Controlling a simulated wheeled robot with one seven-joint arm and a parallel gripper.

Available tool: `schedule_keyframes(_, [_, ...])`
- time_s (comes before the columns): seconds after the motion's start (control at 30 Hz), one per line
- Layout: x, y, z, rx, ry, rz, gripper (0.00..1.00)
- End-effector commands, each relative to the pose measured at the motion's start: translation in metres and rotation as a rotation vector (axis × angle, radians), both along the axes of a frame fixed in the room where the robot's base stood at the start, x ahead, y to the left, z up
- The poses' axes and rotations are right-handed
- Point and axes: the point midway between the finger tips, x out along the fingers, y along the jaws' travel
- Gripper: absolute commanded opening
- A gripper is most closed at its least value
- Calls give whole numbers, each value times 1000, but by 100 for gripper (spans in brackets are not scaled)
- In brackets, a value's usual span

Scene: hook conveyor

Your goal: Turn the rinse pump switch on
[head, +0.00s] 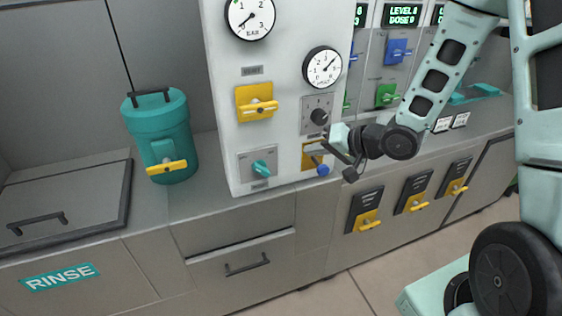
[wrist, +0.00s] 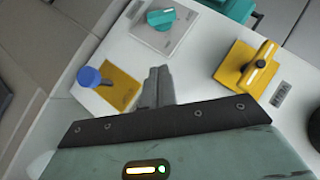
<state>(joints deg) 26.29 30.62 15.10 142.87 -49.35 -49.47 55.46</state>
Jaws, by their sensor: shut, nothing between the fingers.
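A light panel (head: 285,120) carries the switches, and I cannot read which one is marked rinse pump. A teal rotary switch (head: 261,168) sits on a grey plate low on the panel; it also shows at the top of the wrist view (wrist: 160,18). To its right a blue ball-ended lever (head: 323,170) stands on a yellow plate (head: 310,154); the wrist view shows the blue ball (wrist: 89,76) too. My gripper (head: 333,147) is shut and empty, in front of the panel near the yellow plate. In the wrist view its fingers (wrist: 157,86) appear beside that plate, apart from the blue ball.
A black knob (head: 319,117) and a yellow valve handle (head: 257,107) are above on the panel, with two gauges (head: 322,66) higher. A teal canister (head: 162,130) stands left. A RINSE label (head: 59,277) is on the cabinet front. Yellow-handled levers (head: 412,205) line the right cabinet.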

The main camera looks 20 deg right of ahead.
Motion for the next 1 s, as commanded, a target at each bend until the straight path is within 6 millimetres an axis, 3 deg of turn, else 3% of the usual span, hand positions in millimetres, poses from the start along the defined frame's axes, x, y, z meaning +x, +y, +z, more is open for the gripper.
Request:
schedule_keyframes(0.17, [13, 11, -10, 1, 2, 4, 0])
schedule_keyframes(0.57, [70, 52, -50, -1, 2, 3, 0])
schedule_keyframes(0.8, [69, 73, -72, 0, 4, 4, 0])
schedule_keyframes(1.0, [69, 78, -78, -1, 1, 1, 0])
